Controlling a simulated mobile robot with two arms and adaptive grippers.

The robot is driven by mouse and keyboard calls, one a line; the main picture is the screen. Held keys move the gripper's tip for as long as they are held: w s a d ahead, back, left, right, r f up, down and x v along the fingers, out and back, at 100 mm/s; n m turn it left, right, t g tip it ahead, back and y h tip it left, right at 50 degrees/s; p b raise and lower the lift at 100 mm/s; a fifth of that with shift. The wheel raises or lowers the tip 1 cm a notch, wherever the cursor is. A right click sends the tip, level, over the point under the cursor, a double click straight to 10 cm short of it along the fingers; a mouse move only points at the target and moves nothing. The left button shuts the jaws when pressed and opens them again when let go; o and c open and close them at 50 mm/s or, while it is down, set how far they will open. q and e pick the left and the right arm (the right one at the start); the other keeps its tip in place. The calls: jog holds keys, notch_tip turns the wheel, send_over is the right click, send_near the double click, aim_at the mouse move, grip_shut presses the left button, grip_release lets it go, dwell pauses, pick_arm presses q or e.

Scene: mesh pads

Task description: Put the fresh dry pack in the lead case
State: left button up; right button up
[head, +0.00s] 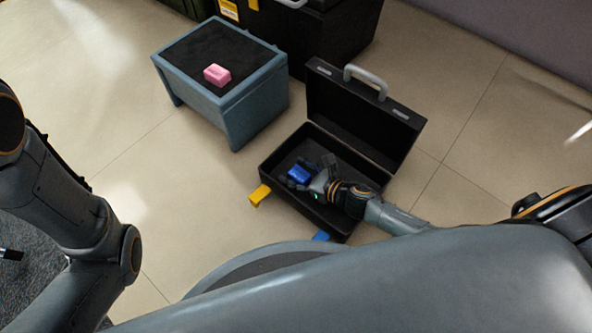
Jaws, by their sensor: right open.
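A black case (277,157) stands open on the floor right of centre, its lid (345,112) raised at the back with a grey handle. A small blue pack (299,174) is within the case walls, towards the left of the tray. My right gripper (308,171) reaches into the case from the right. It is open, with its fingers around or close beside the blue pack; I cannot tell whether they touch it. A pink pack (217,75) lies on the dark top of a blue-grey stool (212,101). Which pack is fresh cannot be read. My left gripper is out of view.
A yellow tab (259,195) and a blue tab (321,236) show at the case's front. A large black box (322,40) with yellow labels stands behind the stool. Tiled floor (180,210) is clear left of the case. A wall closes the upper right.

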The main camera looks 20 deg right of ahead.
jog(key=p+v, duration=0.3)
jog(key=v, duration=0.4)
jog(key=shift+w, duration=0.1)
jog(key=shift+s+d+r, duration=0.1)
jog(key=shift+s+d, duration=0.05)
jog(key=shift+s, duration=0.15)
